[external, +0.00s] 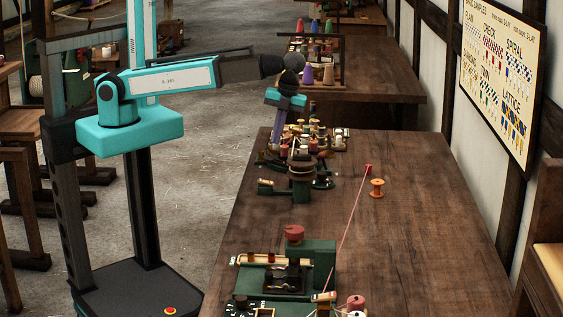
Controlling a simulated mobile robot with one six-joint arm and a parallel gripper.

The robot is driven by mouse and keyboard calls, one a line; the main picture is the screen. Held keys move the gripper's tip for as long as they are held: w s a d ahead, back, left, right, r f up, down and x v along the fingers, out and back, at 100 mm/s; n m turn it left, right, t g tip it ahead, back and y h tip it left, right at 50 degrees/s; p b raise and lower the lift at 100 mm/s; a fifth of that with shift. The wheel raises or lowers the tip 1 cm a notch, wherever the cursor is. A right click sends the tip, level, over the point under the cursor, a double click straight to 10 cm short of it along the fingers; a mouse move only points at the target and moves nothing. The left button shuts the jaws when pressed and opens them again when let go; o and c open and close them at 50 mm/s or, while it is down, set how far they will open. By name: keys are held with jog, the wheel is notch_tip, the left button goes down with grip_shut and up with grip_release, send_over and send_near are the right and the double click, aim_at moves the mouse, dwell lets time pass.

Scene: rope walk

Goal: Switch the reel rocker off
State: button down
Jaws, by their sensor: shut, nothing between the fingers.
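My gripper (277,146) points down over the far left part of the long wooden table, among small spools and fittings. Its fingers look closed together and hold nothing that I can make out. A green machine (318,262) with a red knob on top stands at the near left of the table. A dark panel with a round dial (241,302) sits at its front, cut by the bottom edge of the picture. I cannot tell for certain which part is the reel rocker, or its position. The gripper is well away from this machine, farther back.
A dark green winder (300,183) stands below and right of the gripper. An orange spool (377,188) stands on the table near a red line (350,222) running to the front. Thread spools (356,303) stand at the near edge. The table's right side is clear.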

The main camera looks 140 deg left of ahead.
aim_at(262, 181)
jog(key=shift+s+d+f+b, duration=0.1)
jog(key=shift+s+d+b, duration=0.1)
jog(key=shift+b, duration=1)
jog(key=shift+s+d+r+b, duration=0.1)
jog(key=shift+d+r+b, duration=0.15)
jog(key=shift+b, duration=0.3)
jog(key=shift+p+x, duration=2.05)
jog(key=shift+x, duration=4.95)
